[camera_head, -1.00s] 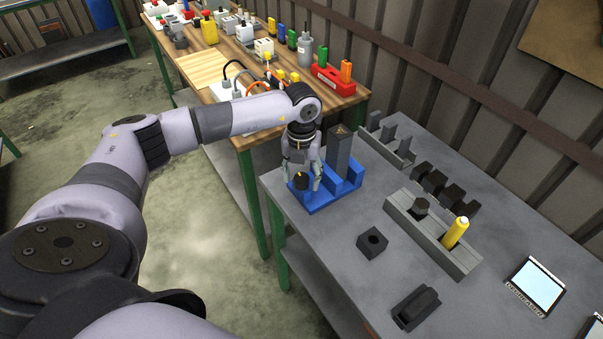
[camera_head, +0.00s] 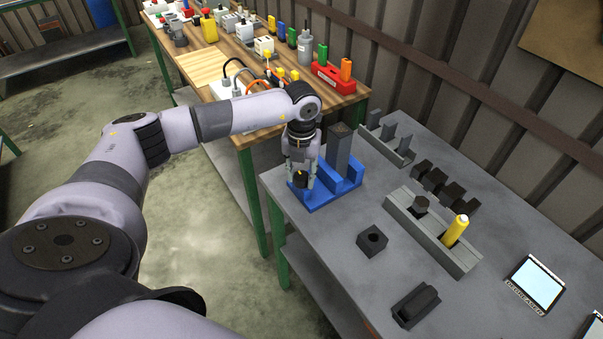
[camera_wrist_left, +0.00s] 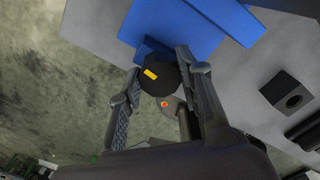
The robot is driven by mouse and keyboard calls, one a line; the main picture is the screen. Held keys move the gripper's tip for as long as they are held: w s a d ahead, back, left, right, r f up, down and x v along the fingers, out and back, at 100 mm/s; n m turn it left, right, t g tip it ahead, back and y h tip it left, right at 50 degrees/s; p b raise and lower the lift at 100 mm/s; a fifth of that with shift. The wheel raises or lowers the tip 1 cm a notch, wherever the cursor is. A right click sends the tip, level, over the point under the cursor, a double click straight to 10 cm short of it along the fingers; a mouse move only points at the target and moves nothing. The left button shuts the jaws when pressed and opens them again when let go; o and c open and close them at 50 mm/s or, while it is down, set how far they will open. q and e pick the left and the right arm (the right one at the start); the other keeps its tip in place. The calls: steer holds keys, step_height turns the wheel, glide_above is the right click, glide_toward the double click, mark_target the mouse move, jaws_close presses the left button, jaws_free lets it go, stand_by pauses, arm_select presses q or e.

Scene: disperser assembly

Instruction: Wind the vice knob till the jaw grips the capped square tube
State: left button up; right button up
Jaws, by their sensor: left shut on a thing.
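The blue vice (camera_head: 327,195) stands at the left corner of the grey table. The grey square tube (camera_head: 341,150) stands upright in it; its top looks dark. My left gripper (camera_head: 301,181) points down at the near end of the vice and is shut on the black vice knob (camera_head: 300,179). In the left wrist view the knob (camera_wrist_left: 158,78), with a yellow mark, sits between the two fingers (camera_wrist_left: 158,85), beside the blue vice (camera_wrist_left: 190,28). I cannot tell whether the jaw touches the tube. My right gripper is not in view.
On the grey table (camera_head: 330,240) stand a grey holder (camera_head: 455,260) with a yellow piece (camera_head: 456,230), a black holed block (camera_head: 373,241), a dark part (camera_head: 415,305) and several black blocks (camera_head: 437,182). A wooden table (camera_head: 215,70) with many items stands behind.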

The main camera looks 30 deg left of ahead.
mark_target(302, 176)
arm_select(q)
steer(key=shift+f+m+b, duration=0.15)
steer(key=shift+m+b, duration=0.15)
steer(key=shift+b, duration=0.25)
steer(key=o, duration=1.2)
steer(key=shift+c, duration=0.2)
steer(key=shift+r, duration=0.3)
step_height(302, 176, up, 12)
steer(key=shift+f, duration=0.1)
